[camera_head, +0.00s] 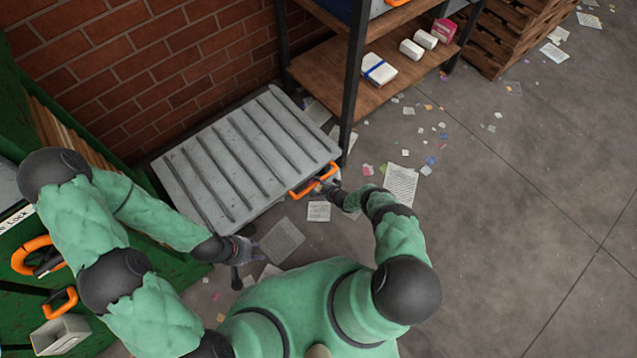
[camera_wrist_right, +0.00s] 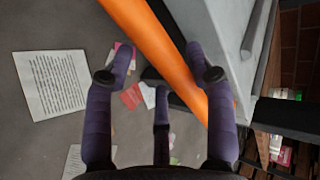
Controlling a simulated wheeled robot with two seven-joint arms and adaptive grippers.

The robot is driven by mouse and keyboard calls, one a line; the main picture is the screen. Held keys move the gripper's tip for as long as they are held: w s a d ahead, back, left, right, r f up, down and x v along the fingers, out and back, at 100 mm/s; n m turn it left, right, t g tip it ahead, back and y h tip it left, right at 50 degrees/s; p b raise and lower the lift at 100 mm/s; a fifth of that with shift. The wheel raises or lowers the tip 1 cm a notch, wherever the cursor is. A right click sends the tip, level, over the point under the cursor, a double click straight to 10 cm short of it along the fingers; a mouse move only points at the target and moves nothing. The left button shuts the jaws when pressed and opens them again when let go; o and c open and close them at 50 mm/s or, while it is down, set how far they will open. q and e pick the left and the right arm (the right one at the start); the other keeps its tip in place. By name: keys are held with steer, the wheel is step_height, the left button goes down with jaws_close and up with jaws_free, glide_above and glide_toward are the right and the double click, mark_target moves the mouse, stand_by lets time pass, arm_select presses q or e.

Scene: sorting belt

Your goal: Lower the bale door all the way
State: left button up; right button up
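The bale door appears to be the grey ribbed panel (camera_head: 243,160) beside the green machine, in front of the brick wall. An orange handle (camera_head: 304,188) sits at its near right corner. My right gripper (camera_head: 333,188) is at this handle. In the right wrist view the orange bar (camera_wrist_right: 150,40) runs diagonally between the spread fingers of my right gripper (camera_wrist_right: 160,75), which do not close on it. The panel's grey edge (camera_wrist_right: 232,40) shows at the upper right.
The green machine (camera_head: 30,270) with orange handles stands at the left. A shelf rack (camera_head: 352,80) with a wooden board stands close behind the panel's right side. Papers (camera_head: 401,185) and scraps litter the floor. The floor at the right is mostly free.

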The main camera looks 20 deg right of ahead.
steer(key=shift+r, duration=0.3)
steer(key=v, duration=1.1)
steer(key=shift+s+d, duration=0.15)
steer(key=shift+s, duration=0.2)
steer(key=shift+r, duration=0.2)
stand_by(0.3)
